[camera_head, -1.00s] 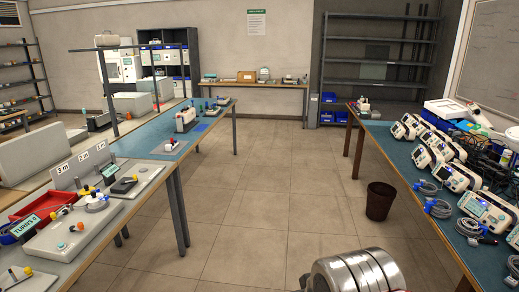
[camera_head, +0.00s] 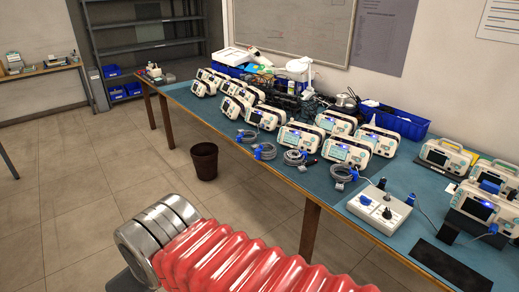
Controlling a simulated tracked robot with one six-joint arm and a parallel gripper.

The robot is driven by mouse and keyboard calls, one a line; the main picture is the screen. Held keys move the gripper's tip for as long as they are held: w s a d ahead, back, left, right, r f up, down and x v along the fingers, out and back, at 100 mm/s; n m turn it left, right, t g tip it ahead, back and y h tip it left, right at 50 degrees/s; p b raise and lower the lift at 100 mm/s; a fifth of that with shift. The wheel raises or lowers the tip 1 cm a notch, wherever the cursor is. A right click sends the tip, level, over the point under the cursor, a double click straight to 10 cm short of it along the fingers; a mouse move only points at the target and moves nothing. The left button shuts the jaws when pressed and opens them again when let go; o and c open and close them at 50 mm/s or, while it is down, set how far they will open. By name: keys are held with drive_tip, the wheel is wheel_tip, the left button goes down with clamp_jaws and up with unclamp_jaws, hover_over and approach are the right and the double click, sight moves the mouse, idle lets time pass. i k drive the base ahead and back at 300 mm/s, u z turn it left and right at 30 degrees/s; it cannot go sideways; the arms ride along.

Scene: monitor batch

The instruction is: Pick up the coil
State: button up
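Several grey cable coils with blue connectors lie along the front edge of the blue-topped table (camera_head: 225,118), before a row of white monitors. One coil (camera_head: 246,136) is at the left. Another coil (camera_head: 265,151) is beside it. A third coil (camera_head: 295,157) lies to its right, and a further coil (camera_head: 343,173) lies near the white box with black knobs. I cannot tell which one the task means. My arm's red ribbed sleeve and metal rings fill the lower middle. My gripper is not in view.
White monitors (camera_head: 268,117) stand in rows behind the coils. A white box with knobs (camera_head: 380,208) and a black mat (camera_head: 447,264) lie at the right. A dark bin (camera_head: 205,161) stands on the floor before the table. The tiled floor at left is clear.

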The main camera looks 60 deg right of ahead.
sight(258, 155)
drive_tip(key=z, duration=0.3)
drive_tip(key=i, duration=1.45)
drive_tip(key=z, duration=0.8)
drive_tip(key=i, duration=0.7)
drive_tip(key=z, duration=0.65)
drive_tip(key=i, duration=0.9)
drive_tip(key=z, duration=0.55)
drive_tip(key=i, duration=0.6)
drive_tip(key=z, duration=0.2)
